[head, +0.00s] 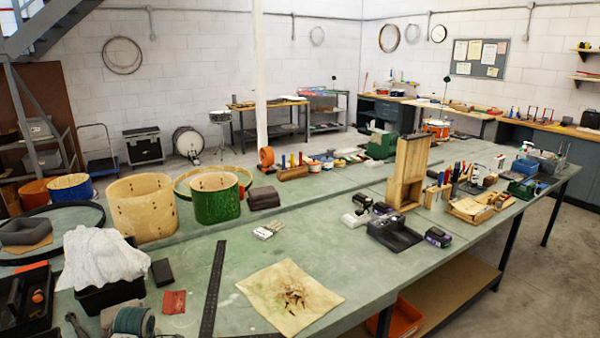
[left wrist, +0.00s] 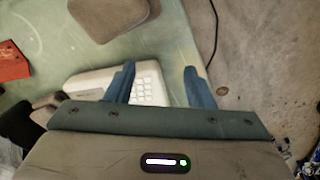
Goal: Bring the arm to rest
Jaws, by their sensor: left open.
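My left gripper (left wrist: 160,76) shows in the left wrist view with its two blue fingers spread apart. Nothing is held between them. It is over the edge of the green bench top (left wrist: 152,40), with a white object with keys (left wrist: 150,84) showing behind and between the fingers. I cannot tell how high the fingers are above it. Neither gripper can be made out in the head view, and my right gripper shows in no view.
In the left wrist view, a red thing (left wrist: 14,62) and a brown-grey pad (left wrist: 108,14) lie on the bench; bare floor (left wrist: 265,75) is at right. In the head view, drum shells (head: 140,208), a black ruler (head: 212,290) and a stained cloth (head: 290,297) occupy the bench (head: 340,255).

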